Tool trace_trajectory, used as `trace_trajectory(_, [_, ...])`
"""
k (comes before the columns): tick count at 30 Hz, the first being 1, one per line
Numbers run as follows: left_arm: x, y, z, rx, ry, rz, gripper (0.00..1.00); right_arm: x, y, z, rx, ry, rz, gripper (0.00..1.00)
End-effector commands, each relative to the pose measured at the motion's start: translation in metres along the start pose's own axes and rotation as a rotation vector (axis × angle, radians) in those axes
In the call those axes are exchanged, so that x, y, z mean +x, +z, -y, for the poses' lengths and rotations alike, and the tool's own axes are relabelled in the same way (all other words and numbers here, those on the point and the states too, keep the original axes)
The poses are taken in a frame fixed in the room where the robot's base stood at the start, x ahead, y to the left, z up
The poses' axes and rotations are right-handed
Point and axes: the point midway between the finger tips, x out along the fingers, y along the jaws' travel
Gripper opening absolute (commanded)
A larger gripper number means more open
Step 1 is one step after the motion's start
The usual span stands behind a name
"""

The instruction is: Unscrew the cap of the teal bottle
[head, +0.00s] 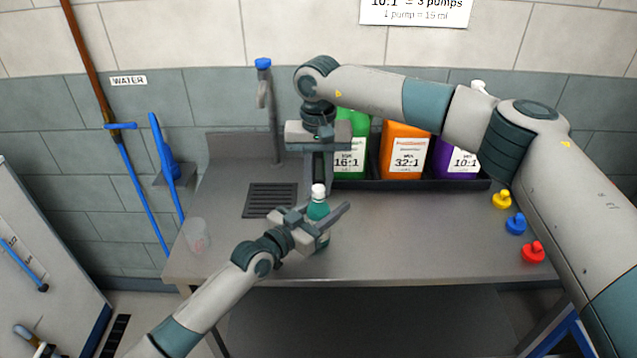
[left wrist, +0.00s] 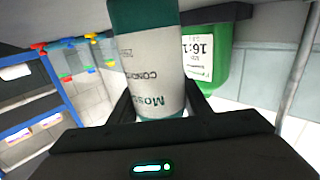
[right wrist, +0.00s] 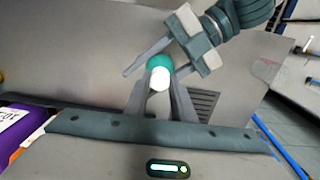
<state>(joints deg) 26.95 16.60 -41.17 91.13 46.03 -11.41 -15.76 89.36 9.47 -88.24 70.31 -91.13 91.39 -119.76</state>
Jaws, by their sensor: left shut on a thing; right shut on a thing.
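The teal bottle (head: 318,211) stands upright on the steel counter, with a white cap (head: 318,190) on top. My left gripper (head: 325,222) is shut around the bottle's body from the left; the bottle's white label (left wrist: 155,82) faces the left wrist view. My right gripper (head: 318,182) comes down from above and is shut on the white cap. In the right wrist view the cap (right wrist: 159,78) sits between the fingertips, with the teal shoulder (right wrist: 158,61) of the bottle behind it. The cap's threads cannot be seen.
A black tray (head: 400,185) at the back holds green, orange and purple jugs. Yellow, blue and red pump caps (head: 515,223) lie on the right of the counter. A clear cup (head: 197,237) stands at the left. A faucet (head: 268,100) rises behind a drain grate (head: 268,200).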

Motion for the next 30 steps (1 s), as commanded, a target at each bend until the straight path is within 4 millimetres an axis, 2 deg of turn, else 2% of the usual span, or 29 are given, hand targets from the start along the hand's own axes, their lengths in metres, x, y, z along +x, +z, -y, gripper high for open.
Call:
trace_trajectory(18, [0.000,0.000,0.001,0.001,-0.001,0.001,0.00,-0.018,0.000,0.000,0.000,0.000,-0.001,0.00])
trace_trajectory(30, [0.000,0.000,0.001,0.001,-0.001,0.001,0.00,-0.019,0.000,0.000,0.000,0.000,0.000,0.00])
